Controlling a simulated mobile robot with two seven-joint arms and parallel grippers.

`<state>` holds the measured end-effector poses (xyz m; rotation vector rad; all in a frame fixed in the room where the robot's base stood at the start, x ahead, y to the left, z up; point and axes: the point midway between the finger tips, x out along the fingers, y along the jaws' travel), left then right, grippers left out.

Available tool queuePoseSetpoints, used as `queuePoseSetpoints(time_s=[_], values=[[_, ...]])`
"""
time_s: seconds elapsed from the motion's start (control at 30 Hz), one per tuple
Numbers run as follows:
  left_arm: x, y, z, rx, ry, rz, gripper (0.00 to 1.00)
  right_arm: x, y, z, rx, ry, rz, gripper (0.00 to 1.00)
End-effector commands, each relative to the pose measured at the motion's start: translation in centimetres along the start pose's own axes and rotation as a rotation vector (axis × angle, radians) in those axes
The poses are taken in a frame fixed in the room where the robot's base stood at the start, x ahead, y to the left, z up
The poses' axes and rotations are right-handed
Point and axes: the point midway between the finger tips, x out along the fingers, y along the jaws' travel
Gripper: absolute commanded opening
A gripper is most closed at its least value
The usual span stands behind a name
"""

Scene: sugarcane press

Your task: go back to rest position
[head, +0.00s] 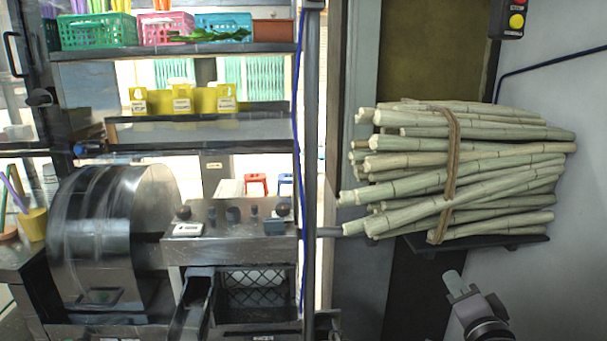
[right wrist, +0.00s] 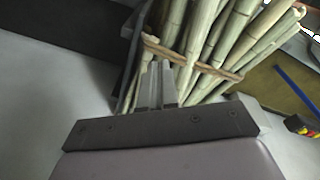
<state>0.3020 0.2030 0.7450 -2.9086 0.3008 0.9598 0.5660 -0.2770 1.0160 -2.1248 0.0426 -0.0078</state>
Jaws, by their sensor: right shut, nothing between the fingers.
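My right gripper (head: 455,282) is at the bottom right of the head view, below the bundle of sugarcane stalks and apart from it. In the right wrist view its two fingers (right wrist: 157,85) are together with nothing between them. The sugarcane bundle (head: 470,165) is tied with a brown band and lies on a dark shelf (head: 500,243) against the wall. It also shows beyond the fingers in the right wrist view (right wrist: 205,45). My left gripper is not in view.
A metal sugarcane press (head: 115,235) with a control panel (head: 235,215) stands at the left. Shelves above it hold yellow boxes (head: 182,101) and coloured baskets (head: 98,30). A blue cable (head: 298,150) runs down a post. A red and yellow switch box (head: 513,18) hangs at top right.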

Motion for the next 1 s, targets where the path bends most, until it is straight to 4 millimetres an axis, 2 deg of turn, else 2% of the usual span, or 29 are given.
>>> queuePoseSetpoints(time_s=[0.03, 0.2, 0.27, 0.4, 0.5, 0.6, 0.7, 0.8, 1.0], values=[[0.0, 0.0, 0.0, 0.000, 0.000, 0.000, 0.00, -1.5, 2.5, 2.2, -0.094, -0.046, 0.040, 0.00], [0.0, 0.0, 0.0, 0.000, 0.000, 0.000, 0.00, -7.0, 9.0, 8.2, -0.403, -0.202, 0.121, 0.00], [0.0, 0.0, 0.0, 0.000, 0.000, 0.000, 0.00, -9.4, 11.1, 10.3, -0.506, -0.267, 0.139, 0.00], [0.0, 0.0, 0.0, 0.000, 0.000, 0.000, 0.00, -15.5, 15.4, 14.6, -0.735, -0.426, 0.156, 0.00], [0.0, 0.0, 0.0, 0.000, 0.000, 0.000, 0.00, -19.8, 17.5, 16.9, -0.868, -0.531, 0.147, 0.00], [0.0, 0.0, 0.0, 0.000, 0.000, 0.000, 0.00, -23.1, 18.8, 18.6, -0.965, -0.612, 0.130, 0.00], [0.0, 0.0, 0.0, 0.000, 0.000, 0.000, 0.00, -25.4, 19.5, 19.6, -1.023, -0.665, 0.115, 0.00], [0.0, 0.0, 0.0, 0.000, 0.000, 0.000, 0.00, -26.3, 19.8, 19.9, -1.051, -0.688, 0.107, 0.00], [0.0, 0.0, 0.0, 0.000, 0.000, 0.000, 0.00, -26.4, 19.9, 20.0, -1.057, -0.691, 0.105, 0.00]])
